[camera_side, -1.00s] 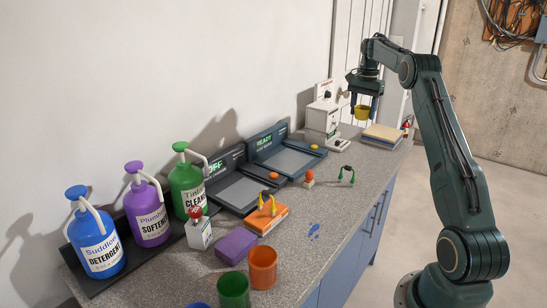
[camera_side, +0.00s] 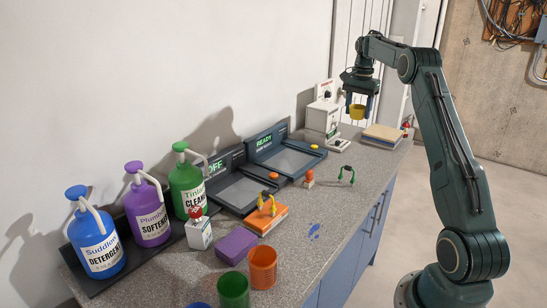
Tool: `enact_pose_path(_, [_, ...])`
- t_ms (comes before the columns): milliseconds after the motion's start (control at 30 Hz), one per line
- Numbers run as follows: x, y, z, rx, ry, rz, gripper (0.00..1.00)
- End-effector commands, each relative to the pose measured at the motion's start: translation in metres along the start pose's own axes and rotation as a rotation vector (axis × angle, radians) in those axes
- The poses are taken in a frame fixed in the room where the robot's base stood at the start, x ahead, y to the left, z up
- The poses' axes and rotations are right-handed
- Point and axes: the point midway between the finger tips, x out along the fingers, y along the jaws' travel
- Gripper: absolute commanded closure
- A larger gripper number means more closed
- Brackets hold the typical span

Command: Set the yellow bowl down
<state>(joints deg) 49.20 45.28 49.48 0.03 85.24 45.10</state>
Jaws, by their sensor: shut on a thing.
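The small yellow bowl (camera_side: 356,112) is held in the air over the far end of the counter. My gripper (camera_side: 358,110) points down with its fingers on either side of the bowl and is shut on it. The bowl looks roughly upright. It hangs in front of the white machine and beside the tan board, apart from the counter top (camera_side: 335,225).
A white machine (camera_side: 322,120) and a tan board stack (camera_side: 382,134) stand at the far end. Two dark panels, READY (camera_side: 285,152) and OFF (camera_side: 238,188), line the wall. Bottles, cups and a purple block (camera_side: 236,244) fill the near end.

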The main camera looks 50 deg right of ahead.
Motion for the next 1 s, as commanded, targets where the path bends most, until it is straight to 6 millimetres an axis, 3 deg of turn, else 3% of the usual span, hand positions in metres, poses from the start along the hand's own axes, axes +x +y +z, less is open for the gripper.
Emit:
enact_pose_path(500, [-0.012, -0.010, 0.112, -0.033, 0.001, -0.001, 0.68])
enact_pose_path(1000, [-0.008, 0.020, 0.224, -0.063, 0.000, -0.001, 0.68])
